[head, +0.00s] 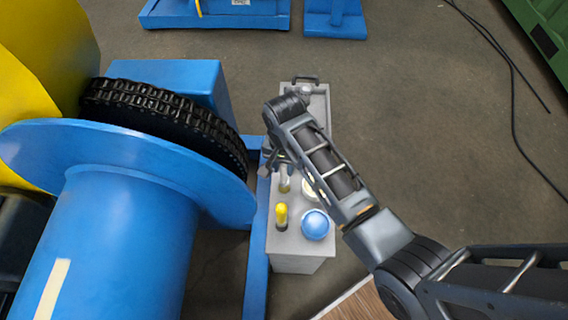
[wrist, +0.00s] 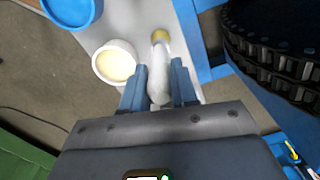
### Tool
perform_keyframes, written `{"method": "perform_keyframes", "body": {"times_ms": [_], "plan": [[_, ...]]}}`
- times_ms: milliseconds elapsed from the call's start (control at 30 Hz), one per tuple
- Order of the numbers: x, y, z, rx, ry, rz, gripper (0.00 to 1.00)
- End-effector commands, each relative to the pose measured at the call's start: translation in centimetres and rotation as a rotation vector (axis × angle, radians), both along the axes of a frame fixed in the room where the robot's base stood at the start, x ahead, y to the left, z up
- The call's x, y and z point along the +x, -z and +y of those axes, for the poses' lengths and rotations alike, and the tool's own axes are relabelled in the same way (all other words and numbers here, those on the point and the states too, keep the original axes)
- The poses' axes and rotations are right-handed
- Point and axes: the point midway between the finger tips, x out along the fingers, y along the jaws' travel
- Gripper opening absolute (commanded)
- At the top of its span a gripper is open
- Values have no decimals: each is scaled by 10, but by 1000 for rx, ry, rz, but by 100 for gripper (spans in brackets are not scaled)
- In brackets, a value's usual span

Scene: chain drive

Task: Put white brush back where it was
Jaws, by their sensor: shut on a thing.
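My gripper (wrist: 158,85) is shut on the white brush (wrist: 160,62), which has a yellowish band at its far end. In the head view, my gripper (head: 278,162) is over the grey bench top, and the brush (head: 284,183) shows just below it, roughly upright. I cannot tell whether its lower end touches the bench. A white cup with pale yellow contents (wrist: 115,62) stands beside the brush; it is mostly hidden by my arm in the head view (head: 309,188).
The narrow grey bench (head: 298,252) also holds a yellow-topped item (head: 281,216) and a blue round container (head: 315,224). The blue drum (head: 120,230) and black chain (head: 165,112) stand close on the left. Open floor (head: 420,130) lies to the right.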

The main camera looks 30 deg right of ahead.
Motion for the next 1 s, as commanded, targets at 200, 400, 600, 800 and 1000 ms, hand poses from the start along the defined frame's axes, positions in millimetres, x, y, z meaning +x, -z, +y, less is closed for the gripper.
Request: {"method": "perform_keyframes", "body": {"times_ms": [200,400,600,800,1000], "plan": [[0,0,0,0,0,0,0],[0,2,0,0,0,0,39],[0,1,0,0,0,0,54],[0,1,0,0,0,0,54],[1,-17,0,0,0,-4,54]]}}
